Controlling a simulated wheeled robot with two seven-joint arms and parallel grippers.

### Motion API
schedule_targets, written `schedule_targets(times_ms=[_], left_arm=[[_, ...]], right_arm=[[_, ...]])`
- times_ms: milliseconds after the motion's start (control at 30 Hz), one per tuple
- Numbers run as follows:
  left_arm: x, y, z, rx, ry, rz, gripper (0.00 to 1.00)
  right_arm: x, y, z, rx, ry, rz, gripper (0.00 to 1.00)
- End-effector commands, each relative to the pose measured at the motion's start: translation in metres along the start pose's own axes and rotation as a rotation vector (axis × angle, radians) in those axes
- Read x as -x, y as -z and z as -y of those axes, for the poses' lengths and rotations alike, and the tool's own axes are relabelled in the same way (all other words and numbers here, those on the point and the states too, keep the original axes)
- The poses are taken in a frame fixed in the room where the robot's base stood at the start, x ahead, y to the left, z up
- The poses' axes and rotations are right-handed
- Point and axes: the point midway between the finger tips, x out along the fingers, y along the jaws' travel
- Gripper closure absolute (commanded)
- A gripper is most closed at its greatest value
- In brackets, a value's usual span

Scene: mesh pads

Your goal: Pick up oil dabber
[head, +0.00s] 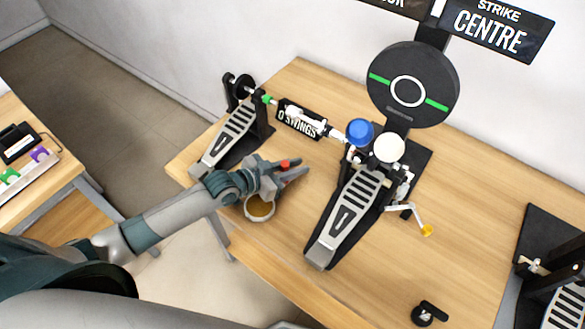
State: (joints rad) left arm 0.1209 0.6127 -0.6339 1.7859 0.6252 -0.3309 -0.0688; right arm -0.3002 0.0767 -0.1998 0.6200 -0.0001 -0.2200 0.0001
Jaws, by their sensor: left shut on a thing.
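My left gripper (290,175) reaches in from the left, low over the wooden table, left of the central drum pedal. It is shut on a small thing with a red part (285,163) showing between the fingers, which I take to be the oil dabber. Most of the dabber is hidden by the fingers. Just below the gripper is a round pale-rimmed dish (259,208) with a brownish inside, partly covered by my wrist. My right gripper is out of view.
The central pedal (343,217) stands close right of the gripper, with blue and white round beaters and a black practice pad (412,85) behind. A second pedal (229,136) is behind left, joined by a rod. The table front right is mostly clear, except a small black part (429,313).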

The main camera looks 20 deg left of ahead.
Motion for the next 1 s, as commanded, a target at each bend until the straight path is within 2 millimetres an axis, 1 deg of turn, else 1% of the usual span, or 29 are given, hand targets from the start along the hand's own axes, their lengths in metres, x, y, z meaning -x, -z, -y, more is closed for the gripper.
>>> schedule_targets(times_ms=[133, 233, 400, 467, 800, 1000], left_arm=[[0.002, 0.006, 0.000, 0.000, -0.001, -0.001, 1.00], [0.006, 0.014, 0.000, -0.001, -0.001, -0.002, 1.00], [0.016, 0.036, -0.002, -0.002, -0.001, -0.003, 1.00], [0.022, 0.038, -0.013, 0.000, -0.004, -0.002, 1.00], [0.062, 0.060, -0.063, 0.000, -0.002, -0.003, 1.00], [0.082, 0.071, -0.087, 0.000, -0.001, -0.003, 1.00]], right_arm=[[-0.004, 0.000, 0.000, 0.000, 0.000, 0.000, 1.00], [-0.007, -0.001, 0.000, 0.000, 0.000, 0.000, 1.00], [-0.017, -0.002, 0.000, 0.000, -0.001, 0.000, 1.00], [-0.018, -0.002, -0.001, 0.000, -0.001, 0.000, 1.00], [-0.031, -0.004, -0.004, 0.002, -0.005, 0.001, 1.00], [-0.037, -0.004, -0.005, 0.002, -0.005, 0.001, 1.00]])
